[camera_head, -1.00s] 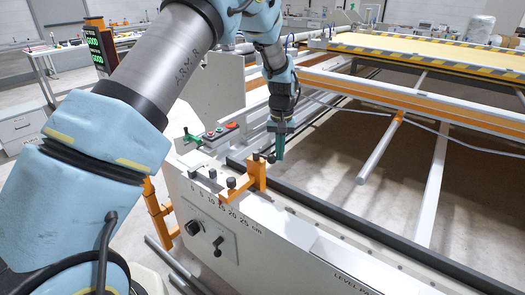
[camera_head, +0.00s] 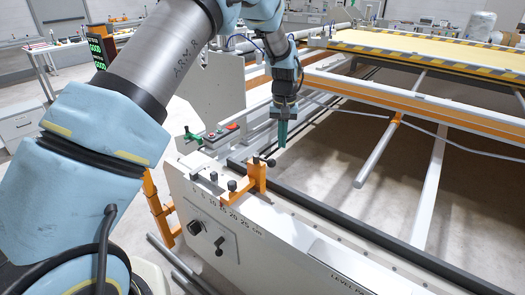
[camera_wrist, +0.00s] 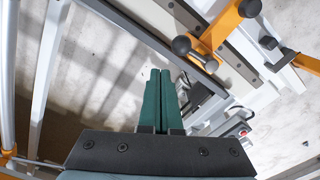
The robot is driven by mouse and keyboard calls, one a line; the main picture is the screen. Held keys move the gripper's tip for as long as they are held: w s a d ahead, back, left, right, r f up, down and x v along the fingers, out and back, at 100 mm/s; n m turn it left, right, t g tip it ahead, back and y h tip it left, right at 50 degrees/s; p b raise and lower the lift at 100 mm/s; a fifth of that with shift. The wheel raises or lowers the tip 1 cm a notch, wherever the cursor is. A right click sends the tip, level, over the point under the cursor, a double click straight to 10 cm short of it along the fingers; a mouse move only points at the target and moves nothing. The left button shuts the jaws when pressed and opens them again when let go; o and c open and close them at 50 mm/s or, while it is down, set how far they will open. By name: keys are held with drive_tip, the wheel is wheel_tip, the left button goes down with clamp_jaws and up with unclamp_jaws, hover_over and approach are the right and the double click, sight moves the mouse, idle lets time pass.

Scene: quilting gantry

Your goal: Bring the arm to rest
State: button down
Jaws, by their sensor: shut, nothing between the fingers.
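My gripper (camera_head: 283,133) hangs at the end of my arm, pointing down, above the gap just behind the front rail of the gantry (camera_head: 330,222). Its green fingers are together and hold nothing. In the wrist view the fingers (camera_wrist: 160,95) lie side by side over the pale floor. The orange stop bracket (camera_head: 250,184) with black knobs stands on the front rail, below and left of the fingertips. The bracket also shows in the wrist view (camera_wrist: 215,38), apart from the fingers.
A control box with red and green buttons (camera_head: 221,131) sits left of my gripper. An orange-edged crossbeam (camera_head: 420,103) and a yellow table (camera_head: 440,51) lie behind to the right. White bars (camera_head: 430,185) cross the open frame. A lit green display (camera_head: 97,47) stands at left.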

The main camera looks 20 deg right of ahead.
drive_tip(key=shift+w+d+r, duration=0.1)
drive_tip(key=shift+d+r, duration=0.05)
drive_tip(key=shift+r, duration=0.5)
drive_tip(key=w+a+r+n, duration=0.1)
drive_tip(key=a+r, duration=0.2)
drive_tip(key=a, duration=0.8)
drive_tip(key=w+a+r+n, duration=0.2)
drive_tip(key=a+r, duration=0.2)
drive_tip(key=a, duration=0.8)
drive_tip(key=s+a+n, duration=0.1)
drive_tip(key=s+a, duration=0.5)
drive_tip(key=a, duration=0.4)
drive_tip(key=s+a+r+n+t, duration=0.1)
drive_tip(key=s+a, duration=0.6)
drive_tip(key=a, duration=0.3)
drive_tip(key=shift+s+a+t+b, duration=0.3)
drive_tip(key=shift+a+b, duration=0.05)
drive_tip(key=shift+d+r, duration=0.1)
